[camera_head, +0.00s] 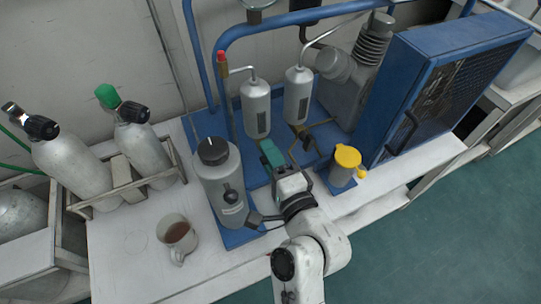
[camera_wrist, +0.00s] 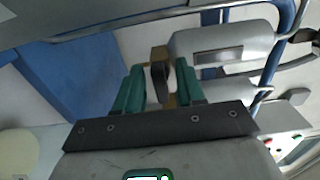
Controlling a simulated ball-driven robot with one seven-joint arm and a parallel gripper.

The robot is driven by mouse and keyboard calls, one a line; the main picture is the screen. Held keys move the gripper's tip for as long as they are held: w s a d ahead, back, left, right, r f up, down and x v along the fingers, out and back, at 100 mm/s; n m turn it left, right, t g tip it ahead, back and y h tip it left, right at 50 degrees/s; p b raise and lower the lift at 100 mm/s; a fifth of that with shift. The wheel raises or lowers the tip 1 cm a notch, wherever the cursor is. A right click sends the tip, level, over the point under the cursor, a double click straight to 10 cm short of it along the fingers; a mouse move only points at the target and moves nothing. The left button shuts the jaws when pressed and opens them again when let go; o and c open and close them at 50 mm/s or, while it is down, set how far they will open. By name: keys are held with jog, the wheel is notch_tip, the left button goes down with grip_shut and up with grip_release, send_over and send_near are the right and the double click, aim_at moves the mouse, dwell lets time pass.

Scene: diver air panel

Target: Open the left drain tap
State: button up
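Two grey cylinders stand side by side on the blue frame, the left one (camera_head: 256,108) and the right one (camera_head: 297,95). My gripper (camera_head: 271,153) is just below the left cylinder in the head view, its green fingers hiding what is under it. In the wrist view, my gripper (camera_wrist: 160,88) is open, with one green finger on each side of a small brass tap (camera_wrist: 159,66) with a dark lever. The tap sits at the end of a grey cylinder (camera_wrist: 222,50). Narrow gaps seem to show between fingers and tap; contact is hard to tell.
A grey canister with a black cap (camera_head: 218,180) stands left of my gripper. A yellow-capped pot (camera_head: 346,165) and a blue cabinet (camera_head: 440,85) are to the right. A mug (camera_head: 178,238) and racked tanks (camera_head: 145,155) are at left. Blue pipes (camera_head: 216,75) rise behind.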

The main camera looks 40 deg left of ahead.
jog(key=shift+c, duration=0.3)
grip_shut()
jog(key=shift+f, duration=0.1)
jog(key=n+b, duration=0.2)
jog(key=n, duration=0.2)
jog(key=shift+f, duration=0.1)
jog(key=n+b, duration=0.1)
jog(key=n, duration=0.2)
jog(key=shift+n+b, duration=0.3)
jog(key=shift+b, duration=0.1)
jog(key=n+b, duration=0.2)
jog(key=n, duration=0.2)
jog(key=shift+b, duration=0.3)
jog(key=shift+n+b, duration=1)
jog(key=shift+n, duration=1.1)
